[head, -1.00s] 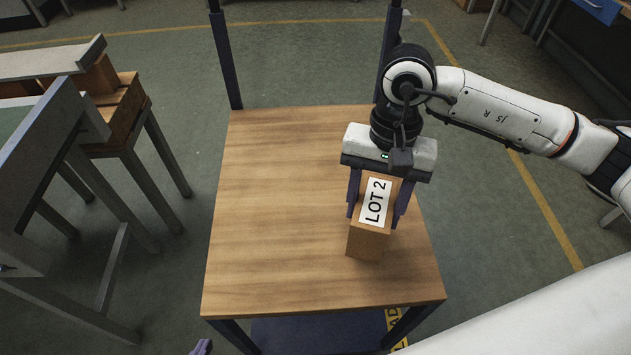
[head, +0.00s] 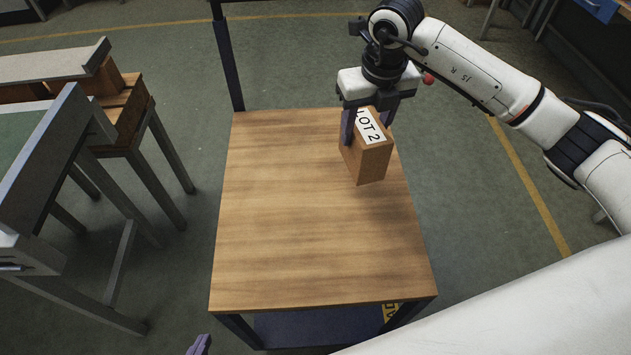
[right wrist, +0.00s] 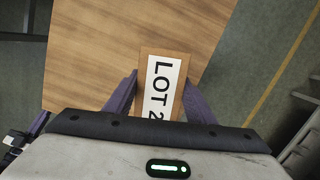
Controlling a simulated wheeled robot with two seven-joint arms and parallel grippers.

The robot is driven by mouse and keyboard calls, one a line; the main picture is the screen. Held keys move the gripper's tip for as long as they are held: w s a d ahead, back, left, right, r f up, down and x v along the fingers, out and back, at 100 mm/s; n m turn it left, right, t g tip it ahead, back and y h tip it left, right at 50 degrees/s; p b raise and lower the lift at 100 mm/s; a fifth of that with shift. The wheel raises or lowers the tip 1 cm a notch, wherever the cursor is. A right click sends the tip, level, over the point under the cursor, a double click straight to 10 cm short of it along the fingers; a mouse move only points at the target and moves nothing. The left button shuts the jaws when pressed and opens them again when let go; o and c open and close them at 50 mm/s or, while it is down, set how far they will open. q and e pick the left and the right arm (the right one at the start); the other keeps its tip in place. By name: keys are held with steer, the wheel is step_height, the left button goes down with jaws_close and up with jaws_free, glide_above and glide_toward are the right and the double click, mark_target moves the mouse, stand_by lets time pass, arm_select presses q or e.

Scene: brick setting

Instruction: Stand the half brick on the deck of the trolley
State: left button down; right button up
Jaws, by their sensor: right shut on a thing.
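The half brick (head: 371,162) is a brown block with a white label reading LOT 2. My right gripper (head: 368,132) is shut on it, one finger on each side, over the far right part of the trolley's wooden deck (head: 300,230). The brick looks slightly tilted in the head view; I cannot tell whether its lower end touches the deck. In the right wrist view the half brick (right wrist: 161,58) shows its label between the fingers. Only a purple tip of my left gripper (head: 200,345) shows at the bottom edge.
A lower dark shelf (head: 310,328) shows under the near edge. Grey-legged benches (head: 110,130) stand to the left, apart from the trolley. The deck's left and near parts are clear.

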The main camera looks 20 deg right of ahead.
steer(key=shift+w+d+r+m, duration=0.15)
steer(key=shift+w+m, duration=0.1)
steer(key=shift+m, duration=0.3)
steer(key=shift+w+d+r+m, duration=0.1)
steer(key=shift+w+r+m, duration=0.1)
steer(key=shift+m, duration=0.35)
steer(key=shift+f, duration=0.45)
steer(key=shift+m, duration=0.3)
step_height(320, 180, down, 9)
steer(key=shift+w+f+p, duration=0.1)
steer(key=shift+p, duration=0.45)
steer(key=shift+f, duration=0.15)
steer(key=o, duration=1.6)
steer(key=shift+c, duration=0.2)
steer(key=r, duration=0.4)
steer(key=s+r, duration=0.1)
steer(key=r, duration=0.3)
steer(key=s+r+b, duration=0.1)
steer(key=r, duration=0.3)
steer(key=shift+a, duration=0.15)
